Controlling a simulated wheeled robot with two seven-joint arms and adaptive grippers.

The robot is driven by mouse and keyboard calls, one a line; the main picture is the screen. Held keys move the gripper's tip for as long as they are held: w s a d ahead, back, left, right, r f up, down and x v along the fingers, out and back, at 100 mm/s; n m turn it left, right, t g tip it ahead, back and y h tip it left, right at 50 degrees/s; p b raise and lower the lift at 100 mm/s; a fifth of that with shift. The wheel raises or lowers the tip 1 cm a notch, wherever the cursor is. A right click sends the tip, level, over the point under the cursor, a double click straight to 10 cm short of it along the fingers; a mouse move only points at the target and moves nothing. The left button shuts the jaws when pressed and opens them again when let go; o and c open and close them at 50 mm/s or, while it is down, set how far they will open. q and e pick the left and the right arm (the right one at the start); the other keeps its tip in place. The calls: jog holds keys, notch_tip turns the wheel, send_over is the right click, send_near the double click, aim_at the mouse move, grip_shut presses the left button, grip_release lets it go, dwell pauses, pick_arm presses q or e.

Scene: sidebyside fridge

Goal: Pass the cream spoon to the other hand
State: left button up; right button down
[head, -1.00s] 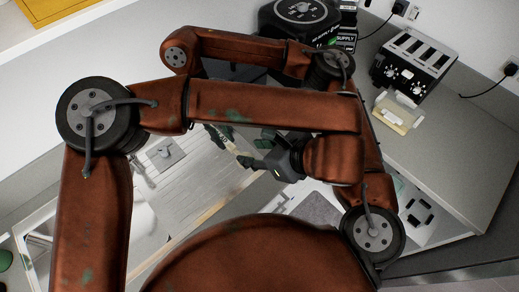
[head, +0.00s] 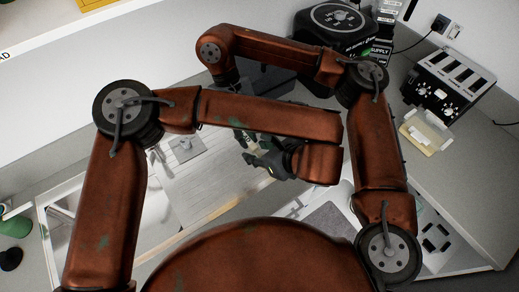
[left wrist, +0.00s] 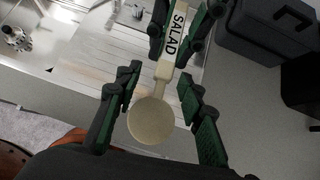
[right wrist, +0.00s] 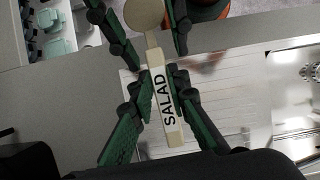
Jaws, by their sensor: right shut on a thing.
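The cream spoon (left wrist: 152,121) has a round bowl and a flat handle marked SALAD. My right gripper (right wrist: 160,88) is shut on the handle, which also shows in the right wrist view (right wrist: 160,105). My left gripper (left wrist: 158,76) is open. Its fingers stand on either side of the spoon near the bowl and neck, with gaps visible on both sides in the left wrist view.
A drainboard (head: 205,185) lies below the hands. A toaster (head: 448,85) and a cream dish (head: 428,132) stand on the right counter. A black round-topped appliance (head: 335,22) stands at the back. A dark case (left wrist: 265,30) shows in the left wrist view.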

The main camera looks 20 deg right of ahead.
pick_arm(q)
grip_shut()
pick_arm(e)
jog(key=c, duration=1.8)
grip_release()
jog(key=shift+o, duration=0.2)
jog(key=shift+r, duration=0.1)
